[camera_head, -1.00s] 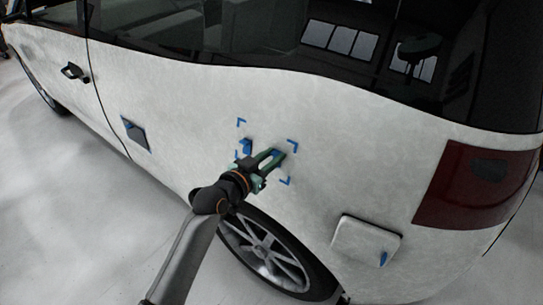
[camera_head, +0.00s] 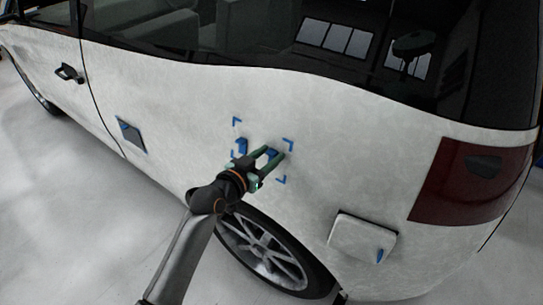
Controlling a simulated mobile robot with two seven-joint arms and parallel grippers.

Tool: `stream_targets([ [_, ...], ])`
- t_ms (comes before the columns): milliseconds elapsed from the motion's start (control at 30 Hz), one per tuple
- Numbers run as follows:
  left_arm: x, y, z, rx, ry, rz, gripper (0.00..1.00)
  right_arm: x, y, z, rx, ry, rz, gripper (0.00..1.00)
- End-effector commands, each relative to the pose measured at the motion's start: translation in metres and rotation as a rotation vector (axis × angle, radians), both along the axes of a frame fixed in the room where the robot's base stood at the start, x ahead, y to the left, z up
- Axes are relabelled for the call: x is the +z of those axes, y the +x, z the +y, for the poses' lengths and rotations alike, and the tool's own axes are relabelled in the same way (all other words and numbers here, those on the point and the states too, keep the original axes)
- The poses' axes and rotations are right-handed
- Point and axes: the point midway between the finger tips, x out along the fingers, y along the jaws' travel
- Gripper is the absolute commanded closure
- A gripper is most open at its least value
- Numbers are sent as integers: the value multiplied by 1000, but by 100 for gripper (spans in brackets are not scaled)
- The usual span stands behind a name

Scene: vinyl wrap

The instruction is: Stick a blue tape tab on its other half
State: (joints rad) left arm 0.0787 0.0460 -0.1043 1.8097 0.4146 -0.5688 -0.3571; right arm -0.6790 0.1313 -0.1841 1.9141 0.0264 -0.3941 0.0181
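Blue corner marks (camera_head: 281,180) frame a patch on the white car's rear side panel. One blue tape tab (camera_head: 241,147) is on the panel at the left inside this frame. My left gripper (camera_head: 274,153) is just right of that tab, over the frame's right half. A second blue tape tab (camera_head: 271,154) shows between its green fingertips and fills the gap there. The fingers hide part of it, and whether it touches the panel is unclear. The two tabs are apart. My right gripper is out of view.
A dark grey square with blue edges (camera_head: 131,135) is on the panel further left. A pale squarish pad (camera_head: 361,238) with a small blue piece (camera_head: 380,255) is at the lower right. The rear wheel (camera_head: 268,248) is below, the red tail light (camera_head: 472,180) right.

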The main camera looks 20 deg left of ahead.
Motion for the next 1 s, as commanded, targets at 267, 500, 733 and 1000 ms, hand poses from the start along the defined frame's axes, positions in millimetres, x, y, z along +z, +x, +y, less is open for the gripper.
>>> stream_targets([
  [267, 0, 0, 1, 2, 0, 0, 36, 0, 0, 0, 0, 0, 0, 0],
  [500, 1, -9, 5, 3, 2, 1, 36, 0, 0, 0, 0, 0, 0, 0],
  [733, 10, -47, 16, 1, 4, 2, 36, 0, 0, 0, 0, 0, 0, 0],
  [1000, 21, -95, 31, 2, 2, 1, 36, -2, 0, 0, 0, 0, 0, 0],
])
